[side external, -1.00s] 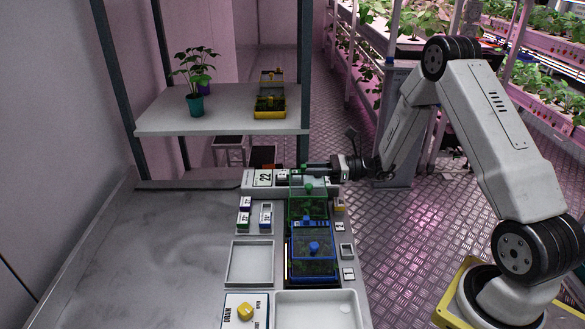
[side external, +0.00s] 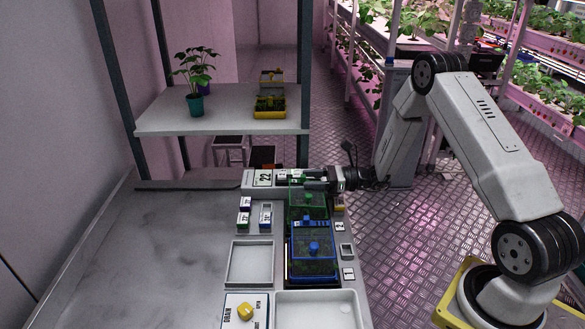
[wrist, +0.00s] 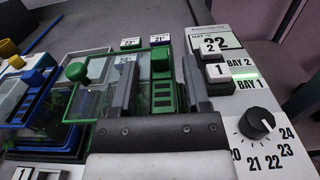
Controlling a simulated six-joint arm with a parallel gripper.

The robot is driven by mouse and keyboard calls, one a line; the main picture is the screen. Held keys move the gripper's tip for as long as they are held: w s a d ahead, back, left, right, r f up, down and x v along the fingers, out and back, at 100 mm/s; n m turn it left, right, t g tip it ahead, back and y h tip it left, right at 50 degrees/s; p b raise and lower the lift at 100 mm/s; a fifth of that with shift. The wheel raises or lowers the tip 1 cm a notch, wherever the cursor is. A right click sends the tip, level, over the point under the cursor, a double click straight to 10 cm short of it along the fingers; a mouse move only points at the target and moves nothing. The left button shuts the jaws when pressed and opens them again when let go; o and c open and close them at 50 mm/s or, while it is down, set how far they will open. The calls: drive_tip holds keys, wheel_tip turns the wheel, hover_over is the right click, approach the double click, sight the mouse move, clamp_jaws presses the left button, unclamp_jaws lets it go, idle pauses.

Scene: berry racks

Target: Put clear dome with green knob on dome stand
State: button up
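The clear dome (side external: 320,208) has green edges and a green knob (side external: 308,197). It sits in the row of bays, just behind the blue-edged dome. In the wrist view its green knob (wrist: 75,71) stands left of both fingers. My gripper (side external: 313,182) is low at the dome's far end. In the wrist view my gripper (wrist: 157,75) is open, its fingers either side of a green upright block (wrist: 161,58) above a slotted green panel, with a visible gap to the left finger. I cannot tell for sure which fixture is the dome stand; an empty square white tray (side external: 232,263) stands front left.
A blue-edged clear dome (side external: 313,262) stands in front. A white label panel (side external: 263,178) with a dial (wrist: 257,123) is close behind the gripper. A yellow drain knob (side external: 245,311) and a white basin (side external: 290,296) are at the front. The bench's left is clear.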

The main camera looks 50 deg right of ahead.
drive_tip(key=shift+f, duration=0.15)
drive_tip(key=shift+s+d, duration=0.15)
drive_tip(key=shift+d, duration=0.05)
drive_tip(key=shift+v, duration=3.7)
drive_tip(key=shift+d, duration=0.1)
drive_tip(key=shift+o, duration=0.5)
